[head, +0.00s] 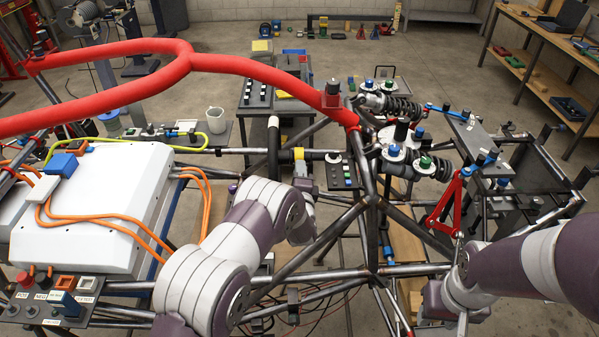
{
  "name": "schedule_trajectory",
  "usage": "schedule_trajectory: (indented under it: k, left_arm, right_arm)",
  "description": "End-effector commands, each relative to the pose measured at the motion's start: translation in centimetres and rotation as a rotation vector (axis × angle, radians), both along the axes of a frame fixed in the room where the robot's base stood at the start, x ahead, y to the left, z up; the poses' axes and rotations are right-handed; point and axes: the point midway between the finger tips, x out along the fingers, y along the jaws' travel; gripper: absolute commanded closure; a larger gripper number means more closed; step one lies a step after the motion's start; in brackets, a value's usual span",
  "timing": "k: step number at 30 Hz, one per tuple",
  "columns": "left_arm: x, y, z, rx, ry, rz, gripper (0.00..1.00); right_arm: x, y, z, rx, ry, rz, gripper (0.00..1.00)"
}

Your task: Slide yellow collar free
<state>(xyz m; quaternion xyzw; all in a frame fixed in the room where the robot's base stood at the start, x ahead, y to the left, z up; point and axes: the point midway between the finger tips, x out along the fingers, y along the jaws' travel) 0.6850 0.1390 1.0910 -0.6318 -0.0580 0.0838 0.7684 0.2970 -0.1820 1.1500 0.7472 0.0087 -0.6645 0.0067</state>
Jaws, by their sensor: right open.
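A yellow collar (299,154) sits around a dark horizontal tube (315,154) near the middle of the head view, just right of a black upright post. My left gripper (304,178) is just below the collar, at the end of the white and purple arm. Its wrist hides most of the fingers, so I cannot tell whether they touch the collar or how far apart they are. My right gripper (446,318) is low at the right, over the lower frame tubes, far from the collar. It is open, with nothing visible between its fingers.
A thick red padded tube (240,66) arches above the collar. A small switch panel (342,172) stands just right of it. A white box (95,205) with orange cables fills the left.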

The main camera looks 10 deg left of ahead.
Motion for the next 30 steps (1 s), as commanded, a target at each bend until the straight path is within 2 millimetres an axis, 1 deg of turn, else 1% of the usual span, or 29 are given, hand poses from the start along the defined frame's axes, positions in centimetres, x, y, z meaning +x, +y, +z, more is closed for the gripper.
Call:
schedule_trajectory:
  k: [5, 9, 11, 13, 17, 18, 20, 21, 30]
  left_arm:
    - [-0.1, 0.0, -0.2, 0.0, 0.003, 0.001, 1.0]
    - [0.2, -1.2, -0.7, -0.002, 0.002, -0.003, 1.0]
    - [0.3, -1.7, -0.6, -0.001, 0.002, -0.003, 1.0]
    - [0.3, -1.8, -0.2, 0.0, 0.003, -0.001, 1.0]
    - [0.2, -1.8, -0.2, 0.001, 0.005, -0.003, 1.0]
    - [0.2, -1.8, -0.2, 0.001, 0.005, -0.004, 0.74]
    - [0.2, -1.8, -0.2, 0.001, 0.005, -0.004, 0.55]
    - [0.2, -1.8, -0.2, 0.001, 0.005, -0.003, 0.52]
    - [0.0, -1.8, -0.1, 0.0, 0.003, -0.001, 0.52]
  right_arm:
    - [0.0, 0.0, -0.1, 0.0, 0.0, 0.0, 0.57]
    - [0.0, 0.0, -1.6, 0.0, 0.0, 0.0, 0.57]
    - [0.0, 0.0, -2.0, 0.0, 0.0, 0.0, 0.57]
    - [0.0, 0.0, -1.7, 0.0, 0.0, 0.0, 0.57]
    - [0.0, 0.0, -1.6, 0.0, 0.0, 0.0, 0.57]
    - [0.0, 0.0, -1.6, 0.0, 0.0, 0.0, 0.57]
    - [0.0, 0.0, -1.6, 0.0, 0.0, 0.0, 0.57]
    - [0.0, 0.0, -1.6, 0.0, 0.0, 0.0, 0.57]
    - [0.0, 0.0, -1.7, 0.0, 0.0, 0.0, 0.57]
